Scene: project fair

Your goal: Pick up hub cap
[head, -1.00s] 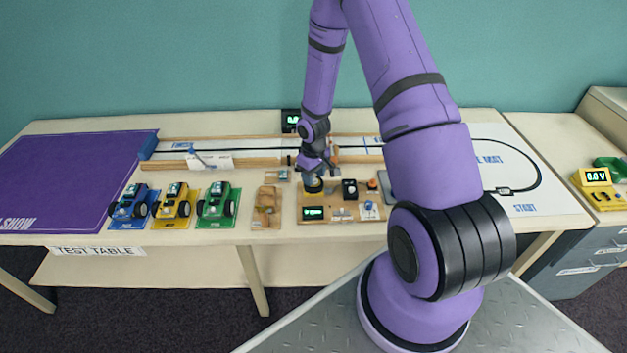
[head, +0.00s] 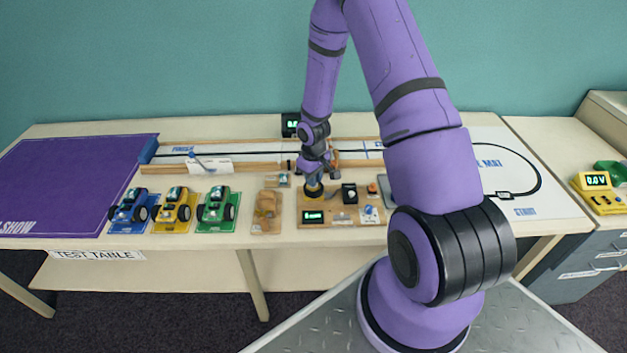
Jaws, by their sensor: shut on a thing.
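My gripper (head: 313,181) points down over the left back part of a wooden board (head: 338,217) on the long table. Its fingers are small and partly hidden by the wrist. It is shut on a small round dark piece with a yellowish rim, which I take to be the hub cap (head: 313,191). The piece is at the board's surface or just above it; I cannot tell whether they touch.
The board carries a green-lit display (head: 313,217), a black knob box (head: 349,194) and a blue-white dial (head: 370,213). Blue (head: 130,212), yellow (head: 174,211) and green (head: 216,209) cars stand left, beside a wooden block (head: 267,212). A track runs behind.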

